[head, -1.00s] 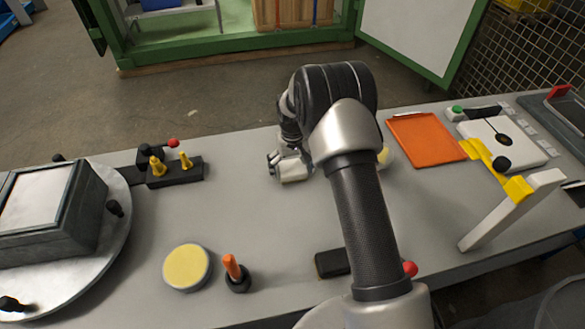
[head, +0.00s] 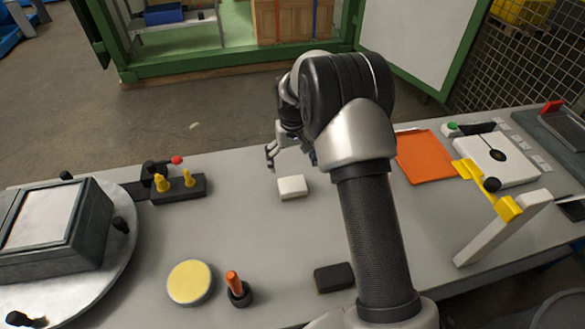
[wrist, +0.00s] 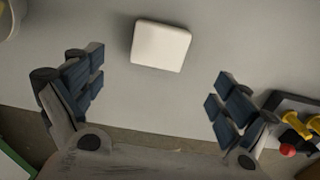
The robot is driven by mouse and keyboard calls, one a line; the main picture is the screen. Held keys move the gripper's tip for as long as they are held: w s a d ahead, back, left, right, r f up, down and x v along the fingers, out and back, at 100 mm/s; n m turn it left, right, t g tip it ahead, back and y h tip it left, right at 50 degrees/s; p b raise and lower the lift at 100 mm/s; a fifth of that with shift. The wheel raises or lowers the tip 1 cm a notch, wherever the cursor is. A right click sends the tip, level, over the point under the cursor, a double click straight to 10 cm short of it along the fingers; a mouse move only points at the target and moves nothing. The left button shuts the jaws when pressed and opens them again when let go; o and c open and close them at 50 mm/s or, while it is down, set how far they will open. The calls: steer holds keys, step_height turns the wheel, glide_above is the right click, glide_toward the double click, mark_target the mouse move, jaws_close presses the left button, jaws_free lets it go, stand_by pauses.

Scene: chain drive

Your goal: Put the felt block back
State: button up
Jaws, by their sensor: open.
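A small white block with rounded edges, which I take for the felt block (head: 292,187), lies flat on the grey bench near its middle. In the wrist view the white block (wrist: 161,46) lies beyond my fingertips, with bare bench around it. My gripper (head: 288,155) is just behind and above the block in the head view. In the wrist view my gripper (wrist: 158,84) has its blue-padded fingers wide apart with nothing between them.
A black fixture with yellow pegs (head: 178,187) stands left of the block. A yellow-topped disc (head: 190,282), an orange peg (head: 234,284) and a dark block (head: 333,277) are along the front. An orange tray (head: 425,156) lies right. Bench around the block is clear.

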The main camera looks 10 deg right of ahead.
steer(key=s+r+t, duration=0.1)
steer(key=s+r, duration=0.6)
steer(key=r, duration=0.4)
steer(key=s+r+t, duration=0.1)
steer(key=s+r, duration=0.5)
steer(key=r, duration=0.4)
steer(key=s+r+t, duration=0.2)
steer(key=s+r, duration=0.1)
steer(key=s, duration=2)
steer(key=shift+t, duration=0.3)
steer(key=shift+r, duration=0.1)
